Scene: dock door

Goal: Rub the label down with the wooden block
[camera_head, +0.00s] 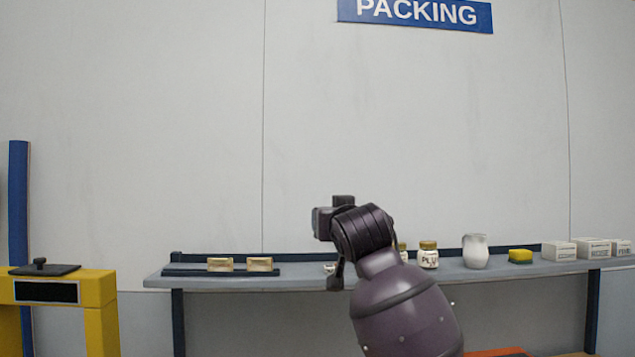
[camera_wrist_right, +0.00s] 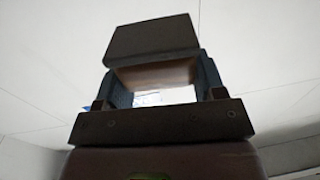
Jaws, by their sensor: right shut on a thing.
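My right gripper (camera_head: 328,216) is raised in front of the wall in the head view, above the shelf. In the right wrist view its two fingers (camera_wrist_right: 162,82) are shut on a block (camera_wrist_right: 155,74) with a brown, wood-like face between them. A dark slab (camera_wrist_right: 152,37) shows just beyond the fingertips; I cannot tell whether it is part of the block. A bright white patch shows below the brown face; I cannot tell what it is. I cannot pick out the label with certainty. My left gripper is not in view.
A grey shelf (camera_head: 310,281) carries two pale wooden pieces (camera_head: 220,264), jars (camera_head: 428,255), a white pitcher (camera_head: 475,251), a yellow sponge (camera_head: 520,256) and white boxes (camera_head: 590,248). A yellow stand (camera_head: 98,290) with a black plate (camera_head: 44,269) is at left.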

